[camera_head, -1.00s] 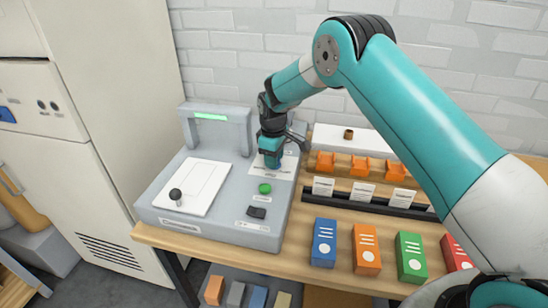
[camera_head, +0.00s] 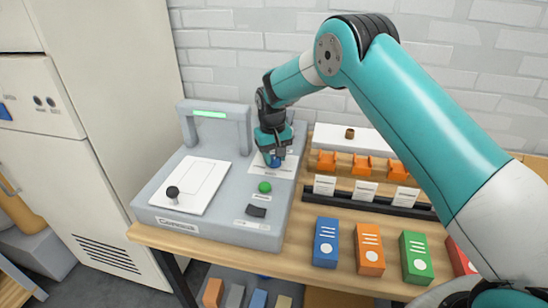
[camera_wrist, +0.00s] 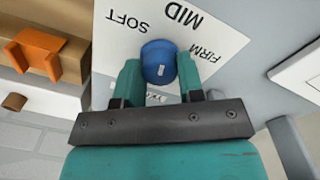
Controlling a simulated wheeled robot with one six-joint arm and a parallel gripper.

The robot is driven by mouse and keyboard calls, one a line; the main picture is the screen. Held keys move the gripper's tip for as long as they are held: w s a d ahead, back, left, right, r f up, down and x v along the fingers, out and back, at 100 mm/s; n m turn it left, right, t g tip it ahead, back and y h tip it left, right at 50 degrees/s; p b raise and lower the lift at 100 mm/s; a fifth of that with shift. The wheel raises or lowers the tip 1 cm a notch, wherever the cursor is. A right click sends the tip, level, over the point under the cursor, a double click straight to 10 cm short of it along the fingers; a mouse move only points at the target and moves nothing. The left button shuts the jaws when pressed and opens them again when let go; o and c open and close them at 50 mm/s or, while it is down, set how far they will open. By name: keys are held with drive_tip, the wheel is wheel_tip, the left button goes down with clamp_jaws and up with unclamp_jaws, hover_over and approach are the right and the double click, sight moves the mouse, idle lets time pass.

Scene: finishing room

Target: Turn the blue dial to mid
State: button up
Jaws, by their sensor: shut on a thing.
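The blue dial (camera_wrist: 160,62) sits on a white label plate (camera_wrist: 112,57) printed SOFT, MID and FIRM, which reads upside down in the wrist view. A small pale mark shows on the dial's face; which word it points at I cannot tell. My gripper (camera_wrist: 159,72) is shut on the dial, one teal finger on each side. In the head view my gripper (camera_head: 273,153) reaches down to the plate (camera_head: 287,168) at the back right of the grey machine, and only a bit of the blue dial (camera_head: 274,162) shows.
The grey machine (camera_head: 220,185) also bears a green button (camera_head: 265,187), a black switch (camera_head: 256,211) and a white panel with a black knob (camera_head: 173,192). To the right are orange holders (camera_head: 361,164) and several coloured boxes (camera_head: 326,242). A white wall is behind.

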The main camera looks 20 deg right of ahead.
sight(272, 157)
drive_tip(key=shift+m, duration=1.1)
drive_tip(key=o, duration=0.9)
drive_tip(key=shift+r, duration=0.1)
drive_tip(key=r, duration=0.5)
drive_tip(key=r+b, duration=0.1)
drive_tip(key=r, duration=0.5)
drive_tip(key=r+b, duration=0.1)
drive_tip(key=r, duration=0.5)
drive_tip(key=shift+a+r, duration=0.15)
drive_tip(key=shift+a, duration=0.15)
